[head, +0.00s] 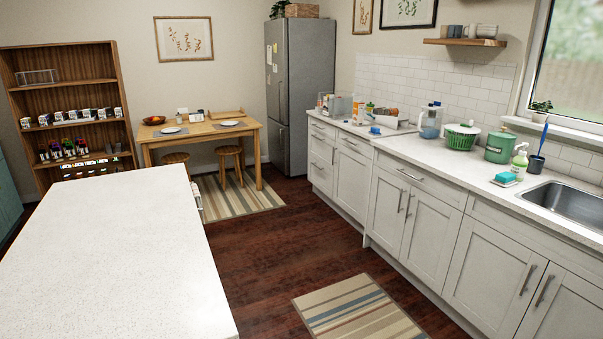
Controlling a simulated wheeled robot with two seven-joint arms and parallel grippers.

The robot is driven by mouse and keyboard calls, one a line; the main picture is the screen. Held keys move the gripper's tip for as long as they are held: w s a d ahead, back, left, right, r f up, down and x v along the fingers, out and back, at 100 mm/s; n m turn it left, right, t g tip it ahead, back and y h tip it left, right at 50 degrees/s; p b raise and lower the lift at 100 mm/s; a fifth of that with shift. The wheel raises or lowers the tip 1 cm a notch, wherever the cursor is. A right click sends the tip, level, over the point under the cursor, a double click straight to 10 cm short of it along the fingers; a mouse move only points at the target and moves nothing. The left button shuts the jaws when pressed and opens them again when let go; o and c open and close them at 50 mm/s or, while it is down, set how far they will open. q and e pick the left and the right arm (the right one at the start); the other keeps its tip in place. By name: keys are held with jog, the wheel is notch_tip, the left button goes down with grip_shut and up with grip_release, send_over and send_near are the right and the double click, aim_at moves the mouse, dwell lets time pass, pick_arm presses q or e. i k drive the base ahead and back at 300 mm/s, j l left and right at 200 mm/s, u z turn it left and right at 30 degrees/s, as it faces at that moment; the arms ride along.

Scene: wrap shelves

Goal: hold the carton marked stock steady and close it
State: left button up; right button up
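Neither of my grippers is in the head view. I cannot make out any carton marked stock. Several small white boxes or cartons stand in a row on a shelf of the wooden bookcase (129,90) at the far left, too small to read. A small white and dark item (200,115) sits at the back of the wooden dining table (241,134), also unreadable.
A bare white worktop (120,250) fills the lower left. Two stools stand by the dining table. Dark wood floor with a striped rug (355,308) lies open between.

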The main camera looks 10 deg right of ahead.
aim_at(358, 113)
jog(key=i+l+z, duration=1)
jog(key=i+u, duration=0.35)
jog(key=i+l+u, duration=0.15)
jog(key=i+u, duration=0.15)
jog(key=i, duration=0.2)
jog(key=i+j+u, duration=0.25)
jog(key=i+u, duration=0.2)
jog(key=i, duration=0.35)
jog(key=i+l+u, duration=0.1)
jog(key=i+u, duration=0.4)
jog(key=i, duration=0.35)
jog(key=i+j+z, duration=0.2)
jog(key=i+z, duration=0.3)
jog(key=i, duration=0.2)
jog(key=i+j+z, duration=0.95)
jog(key=i+j, duration=0.2)
